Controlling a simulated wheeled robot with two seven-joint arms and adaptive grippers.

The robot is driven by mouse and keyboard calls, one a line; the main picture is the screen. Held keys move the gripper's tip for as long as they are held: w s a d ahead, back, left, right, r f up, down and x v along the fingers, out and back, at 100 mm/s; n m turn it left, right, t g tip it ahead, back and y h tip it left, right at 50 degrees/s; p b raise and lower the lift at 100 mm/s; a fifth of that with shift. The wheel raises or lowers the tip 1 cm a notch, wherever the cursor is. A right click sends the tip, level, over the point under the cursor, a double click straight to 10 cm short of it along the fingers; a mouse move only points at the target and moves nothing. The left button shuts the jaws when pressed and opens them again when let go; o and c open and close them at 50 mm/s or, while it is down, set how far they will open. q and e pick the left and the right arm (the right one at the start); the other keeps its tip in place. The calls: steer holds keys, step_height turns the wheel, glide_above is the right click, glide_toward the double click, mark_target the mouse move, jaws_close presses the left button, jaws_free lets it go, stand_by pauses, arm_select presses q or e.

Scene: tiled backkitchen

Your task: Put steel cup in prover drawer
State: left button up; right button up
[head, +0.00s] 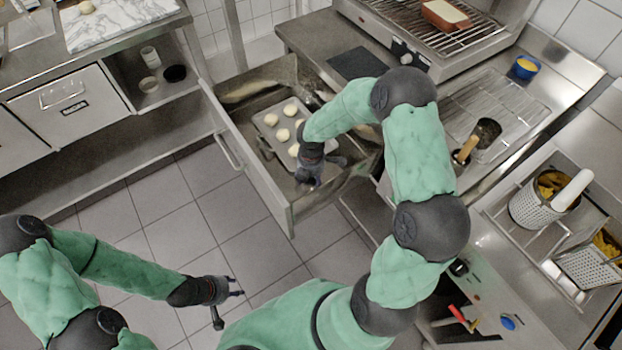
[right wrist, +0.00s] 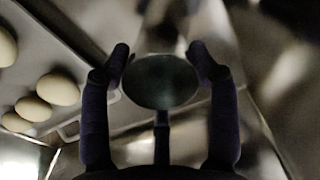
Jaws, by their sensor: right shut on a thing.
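The prover drawer (head: 240,160) is pulled out below the counter in the head view. My right gripper (head: 318,176) reaches down into its near right part, beside a tray of dough balls. In the right wrist view my right gripper (right wrist: 160,75) is shut on the steel cup (right wrist: 160,82), whose dark round shape sits between the fingers. The cup is mostly hidden by the gripper in the head view. Whether it touches the drawer floor I cannot tell. My left gripper (head: 232,294) is open and empty over the tiled floor.
A tray (head: 262,132) with several dough balls fills the left part of the drawer; it also shows in the right wrist view (right wrist: 75,45). A grill (head: 450,40), a wire rack (head: 505,95) and perforated baskets (head: 535,212) stand on the right counters.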

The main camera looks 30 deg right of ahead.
steer(key=shift+f, duration=0.15)
steer(key=o, duration=1.2)
steer(key=shift+c, duration=0.2)
step_height(320, 180, up, 12)
steer(key=p, duration=0.5)
steer(key=shift+r, duration=0.2)
